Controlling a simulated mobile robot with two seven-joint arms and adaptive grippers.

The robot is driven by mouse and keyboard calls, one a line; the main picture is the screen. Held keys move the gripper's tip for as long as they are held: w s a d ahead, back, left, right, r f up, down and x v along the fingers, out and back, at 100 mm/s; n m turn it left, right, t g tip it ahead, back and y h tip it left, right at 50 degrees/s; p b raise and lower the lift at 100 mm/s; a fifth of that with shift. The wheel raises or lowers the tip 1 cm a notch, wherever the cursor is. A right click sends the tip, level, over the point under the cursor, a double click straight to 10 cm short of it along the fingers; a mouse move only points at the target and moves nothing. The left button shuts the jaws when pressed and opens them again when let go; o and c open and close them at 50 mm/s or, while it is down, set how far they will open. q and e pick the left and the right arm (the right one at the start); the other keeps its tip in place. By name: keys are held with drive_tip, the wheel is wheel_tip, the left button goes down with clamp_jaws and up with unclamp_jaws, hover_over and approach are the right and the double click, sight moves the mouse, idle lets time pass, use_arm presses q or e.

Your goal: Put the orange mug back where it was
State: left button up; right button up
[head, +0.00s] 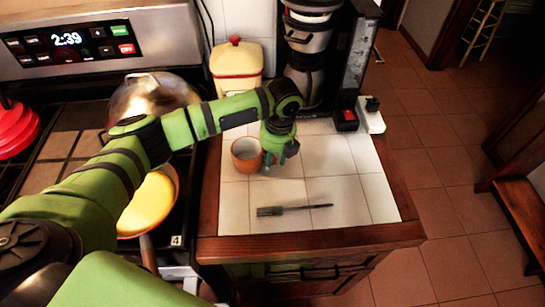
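The orange mug (245,155) stands upright on the white tiled counter (345,190), left of its middle, with its pale inside showing. My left gripper (277,162) points down close against the mug's right side, where the handle seems to be. The fingers partly hide that side. I cannot tell whether they are shut on the handle or only around it. My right gripper is out of view.
A brush (290,210) lies in front of the mug. Left is the stove with an orange pan (152,200) and a metal pot (150,92).

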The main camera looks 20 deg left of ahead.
use_arm(q)
wheel_tip(320, 180, up, 12)
drive_tip(key=d+b, duration=0.1)
drive_tip(key=b, duration=0.1)
drive_tip(key=shift+d+r+b, duration=0.15)
drive_tip(key=shift+b, duration=0.2)
drive_tip(key=shift+w, duration=0.15)
